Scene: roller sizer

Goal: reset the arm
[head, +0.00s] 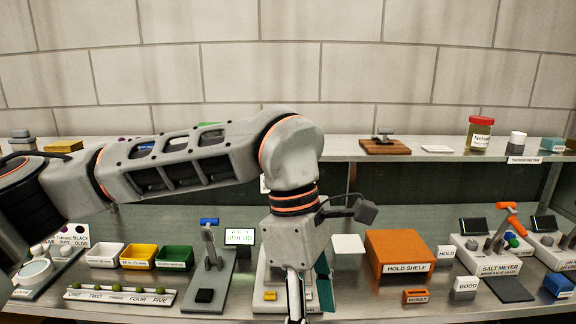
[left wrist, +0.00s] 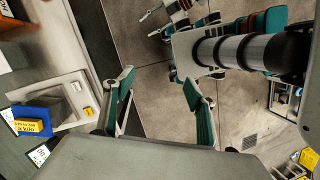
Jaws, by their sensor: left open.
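My left arm comes in from the left across the head view and bends down over the shelf's middle. My left gripper (head: 305,292) hangs near the front edge of the worktop, partly cut off at the bottom of the picture. In the left wrist view my left gripper (left wrist: 160,100) shows two green-padded fingers spread apart with nothing between them. Beyond the fingers is tiled floor (left wrist: 150,60). My right gripper does not show clearly in either view.
The worktop (head: 370,308) holds white, yellow and green bins (head: 175,257), a blue-handled device (head: 210,245), an orange hold shelf box (head: 398,252) and a salt meter (head: 490,258). The upper shelf (head: 345,147) carries a jar (head: 479,133). A scale-like device stands behind my left gripper.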

